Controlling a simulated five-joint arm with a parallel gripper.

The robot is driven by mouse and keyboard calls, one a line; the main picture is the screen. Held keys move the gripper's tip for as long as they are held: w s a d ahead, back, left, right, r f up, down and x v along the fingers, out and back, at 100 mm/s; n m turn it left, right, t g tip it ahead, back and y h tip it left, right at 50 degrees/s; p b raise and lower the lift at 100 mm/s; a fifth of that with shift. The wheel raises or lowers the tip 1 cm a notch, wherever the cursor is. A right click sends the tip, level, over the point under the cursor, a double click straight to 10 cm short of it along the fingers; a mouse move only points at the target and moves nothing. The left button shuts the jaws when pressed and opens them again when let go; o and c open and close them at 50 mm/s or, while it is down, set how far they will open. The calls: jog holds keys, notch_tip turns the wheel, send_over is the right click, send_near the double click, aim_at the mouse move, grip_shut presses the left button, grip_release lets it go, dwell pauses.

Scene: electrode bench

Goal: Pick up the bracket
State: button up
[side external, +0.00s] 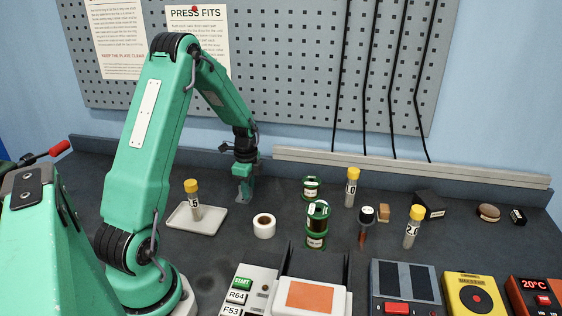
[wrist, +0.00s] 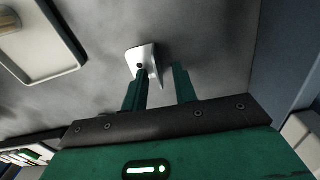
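The bracket (wrist: 141,58) is a pale grey angled piece with a dark round hole, on the dark bench top in the wrist view. My gripper (wrist: 160,76) is open, with its two green fingers apart. The bracket's thin flange reaches down between the fingers, close to the left one. A gap shows between the flange and the right finger. I cannot tell whether the left finger touches the bracket. In the side view my gripper (side external: 243,196) points down near the bench at the back, and I cannot clearly make out the bracket there.
A pale tray (side external: 208,220) with a yellow-capped vial (side external: 193,205) lies left of my gripper. A white tape roll (side external: 264,226) is in front. Green spools (side external: 317,225) and other vials stand to the right. The pegboard (side external: 290,70) rises behind.

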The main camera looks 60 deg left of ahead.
jog(key=shift+c, duration=0.2)
grip_shut()
jog(key=shift+r, duration=0.1)
jog(key=shift+r, duration=0.85)
notch_tip(320, 180, up, 2)
jog(key=shift+r, duration=0.2)
jog(key=d+r, duration=0.6)
jog(key=d, duration=0.5)
jog(key=shift+w+d+r, duration=0.35)
jog(key=shift+w+r, duration=0.05)
jog(key=shift+w, duration=0.05)
